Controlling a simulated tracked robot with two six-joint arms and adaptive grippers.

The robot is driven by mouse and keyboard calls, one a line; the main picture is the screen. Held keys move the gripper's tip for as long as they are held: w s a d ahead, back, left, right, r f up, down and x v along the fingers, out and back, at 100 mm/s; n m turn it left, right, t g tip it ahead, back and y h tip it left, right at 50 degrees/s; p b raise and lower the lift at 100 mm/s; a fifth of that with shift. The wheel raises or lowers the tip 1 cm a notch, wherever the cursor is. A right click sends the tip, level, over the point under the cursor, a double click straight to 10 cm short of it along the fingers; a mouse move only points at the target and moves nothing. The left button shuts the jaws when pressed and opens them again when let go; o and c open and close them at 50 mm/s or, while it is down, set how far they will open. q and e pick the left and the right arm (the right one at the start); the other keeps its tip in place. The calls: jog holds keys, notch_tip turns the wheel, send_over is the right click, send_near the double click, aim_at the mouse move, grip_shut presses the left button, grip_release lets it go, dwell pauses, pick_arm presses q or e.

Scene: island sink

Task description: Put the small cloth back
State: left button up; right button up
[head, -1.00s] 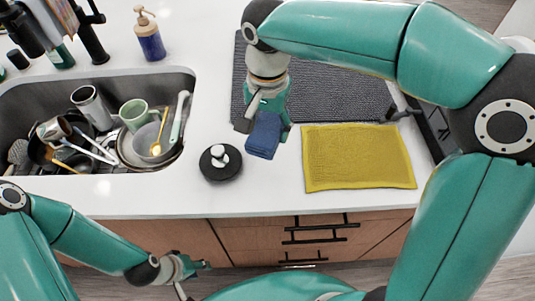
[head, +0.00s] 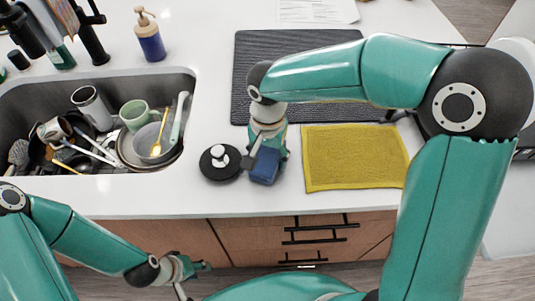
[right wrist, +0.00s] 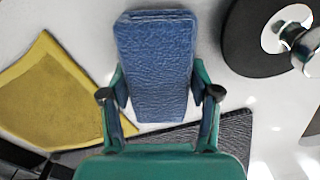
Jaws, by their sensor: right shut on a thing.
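The small cloth is a folded blue block (head: 264,168), in the head view near the front of the white counter, between the black lid and the yellow cloth. My right gripper (head: 267,152) is shut on it from above. In the right wrist view the blue cloth (right wrist: 155,55) sits between the two fingers of the right gripper (right wrist: 160,95). I cannot tell whether its underside touches the counter. My left gripper (head: 192,268) is low in front of the cabinet, away from the cloth; its fingers are too small to read.
A black round lid (head: 212,172) with a white knob lies close left of the blue cloth. A yellow cloth (head: 355,158) lies flat to the right, a dark ribbed mat (head: 300,45) behind. The sink (head: 185,75) at left holds dishes. A soap bottle (head: 150,42) stands behind it.

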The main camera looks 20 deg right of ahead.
aim_at(268, 154)
jog(key=shift+f, duration=0.15)
jog(key=o, duration=1.1)
notch_tip(268, 154, up, 12)
jog(key=shift+r, duration=0.2)
